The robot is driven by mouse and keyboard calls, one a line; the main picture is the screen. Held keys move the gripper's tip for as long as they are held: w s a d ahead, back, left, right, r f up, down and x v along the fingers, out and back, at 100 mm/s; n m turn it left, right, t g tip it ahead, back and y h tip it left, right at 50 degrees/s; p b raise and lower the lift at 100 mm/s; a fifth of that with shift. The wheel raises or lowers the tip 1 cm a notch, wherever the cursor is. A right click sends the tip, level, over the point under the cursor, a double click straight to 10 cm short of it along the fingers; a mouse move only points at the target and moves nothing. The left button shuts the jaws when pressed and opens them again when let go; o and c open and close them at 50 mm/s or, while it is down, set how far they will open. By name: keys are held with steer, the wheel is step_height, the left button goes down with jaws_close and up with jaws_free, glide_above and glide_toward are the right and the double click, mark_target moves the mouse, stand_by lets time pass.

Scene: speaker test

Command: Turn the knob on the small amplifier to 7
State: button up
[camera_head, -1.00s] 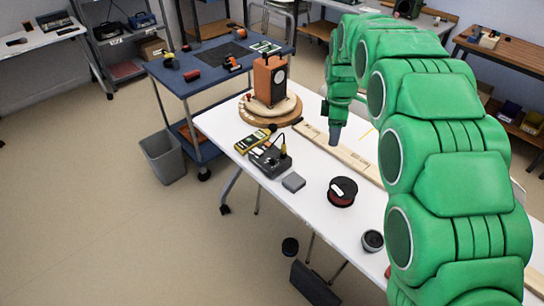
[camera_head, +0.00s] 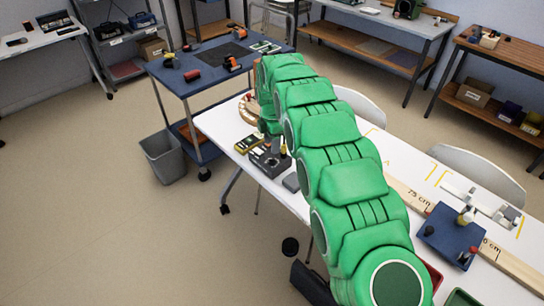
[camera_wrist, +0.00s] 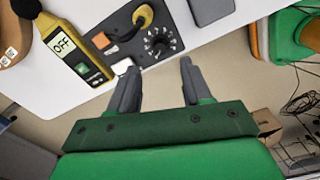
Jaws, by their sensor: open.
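The small amplifier is a dark box (camera_wrist: 117,37) in the wrist view, with an orange switch, a white button and a yellow plug in its top. Its black knob (camera_wrist: 158,43) sits in a ring of pale marks; I cannot read its setting. My gripper (camera_wrist: 157,68) is open and empty, its two fingers apart just below the knob in the picture and not around it. In the head view the amplifier (camera_head: 264,164) is partly hidden by my arm, and my gripper (camera_head: 277,145) is over its far side.
A yellow meter (camera_wrist: 72,43) reading OFF lies left of the amplifier. A grey block (camera_wrist: 209,9) is on its other side. The white table's edge (camera_wrist: 262,8) is close. A round wooden base (camera_head: 246,111) is partly hidden.

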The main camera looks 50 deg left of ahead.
mark_target(272, 158)
step_height(272, 158, down, 7)
steer(key=shift+f, duration=0.15)
stand_by(0.4)
jaws_close()
